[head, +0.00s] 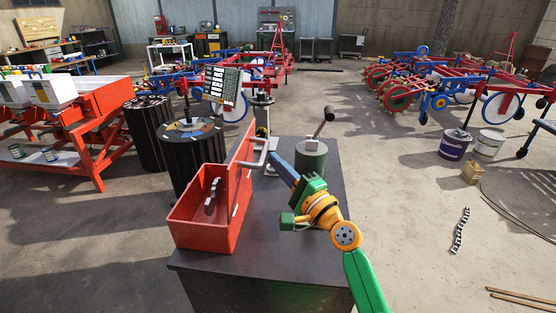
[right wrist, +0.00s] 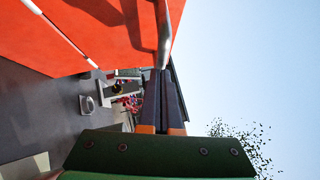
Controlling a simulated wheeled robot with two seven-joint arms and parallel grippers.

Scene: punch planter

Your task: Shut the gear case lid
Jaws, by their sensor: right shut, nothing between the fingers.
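The red gear case (head: 200,236) stands on the dark table's left part. Its red lid (head: 241,152) stands open and upright along the case's right side, with a silver bar handle (head: 263,150) on its outer face. A grey metal item (head: 212,195) shows inside the case. My right gripper (head: 273,163) is right of the lid, its dark fingers closed together and pointing at the handle. In the right wrist view, the lid (right wrist: 75,30) fills the upper left and the fingertips (right wrist: 165,72) are at the handle's end (right wrist: 165,45); I cannot tell if they touch. My left gripper is out of view.
A mallet (head: 323,122) rests over a grey-green cylinder (head: 311,160) at the table's back right, close to my right gripper. A round dark stand (head: 190,165) is left behind the case. The table's front right surface (head: 270,240) is clear.

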